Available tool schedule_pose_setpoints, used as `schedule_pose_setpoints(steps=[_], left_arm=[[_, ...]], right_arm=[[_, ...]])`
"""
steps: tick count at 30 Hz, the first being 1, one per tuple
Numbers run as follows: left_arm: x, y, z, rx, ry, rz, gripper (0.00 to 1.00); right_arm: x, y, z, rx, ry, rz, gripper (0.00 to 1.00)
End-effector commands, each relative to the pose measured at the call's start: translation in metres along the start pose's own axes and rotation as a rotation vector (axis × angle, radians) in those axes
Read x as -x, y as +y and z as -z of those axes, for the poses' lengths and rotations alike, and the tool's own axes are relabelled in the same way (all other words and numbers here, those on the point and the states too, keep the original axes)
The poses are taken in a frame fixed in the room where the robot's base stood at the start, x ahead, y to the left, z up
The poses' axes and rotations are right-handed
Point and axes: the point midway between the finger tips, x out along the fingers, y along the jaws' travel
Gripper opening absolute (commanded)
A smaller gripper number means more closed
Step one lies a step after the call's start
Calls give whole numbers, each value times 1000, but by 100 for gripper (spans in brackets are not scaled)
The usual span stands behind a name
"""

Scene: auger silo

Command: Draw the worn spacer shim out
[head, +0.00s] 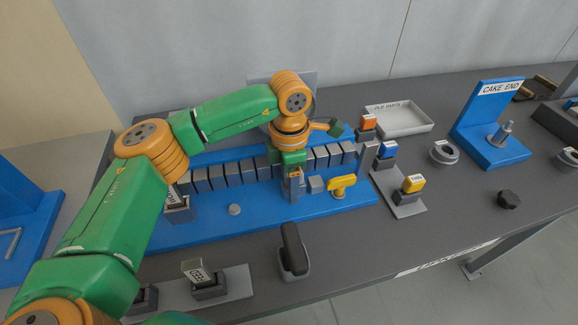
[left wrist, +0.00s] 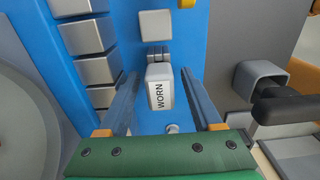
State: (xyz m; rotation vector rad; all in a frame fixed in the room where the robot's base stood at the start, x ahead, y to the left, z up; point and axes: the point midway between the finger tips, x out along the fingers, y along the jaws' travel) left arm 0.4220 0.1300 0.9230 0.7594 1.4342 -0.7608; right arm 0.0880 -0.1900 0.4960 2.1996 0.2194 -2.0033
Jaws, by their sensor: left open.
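The worn spacer shim shows in the left wrist view as a pale grey block labelled WORN (left wrist: 160,88), against the blue base (left wrist: 147,125). Thin grey pieces sit at its far end; I cannot tell how they join it. My left gripper (left wrist: 158,74) is open, with one finger on each side of the block and a gap visible on both sides. In the head view my left gripper (head: 293,185) points down in front of the row of grey blocks (head: 235,172) and mostly hides the shim. My right gripper is not in view.
A yellow handle (head: 342,182) and a small grey block (head: 315,185) stand just right of my gripper. A black-handled tool in a grey holder (head: 293,250) is in front. The OLD PARTS tray (head: 402,119) lies at the back right. Coloured blocks stand in holders between.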

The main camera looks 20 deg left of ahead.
Motion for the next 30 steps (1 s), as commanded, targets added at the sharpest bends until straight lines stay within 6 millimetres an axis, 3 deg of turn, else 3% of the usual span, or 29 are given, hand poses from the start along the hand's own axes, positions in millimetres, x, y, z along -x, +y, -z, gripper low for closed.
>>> schedule_pose_setpoints(steps=[7,15,17,18,21,30], left_arm=[[-3,0,0,-1,1,0,66],[-2,0,0,-1,1,0,0],[-2,0,0,-1,1,-1,0],[-2,0,0,-1,1,-1,26],[-2,0,0,-1,1,-1,0],[0,0,0,-1,1,-1,0]], right_arm=[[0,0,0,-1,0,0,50],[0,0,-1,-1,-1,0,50],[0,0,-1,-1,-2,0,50],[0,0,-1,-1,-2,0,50],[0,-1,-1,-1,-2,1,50],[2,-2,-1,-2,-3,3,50]])
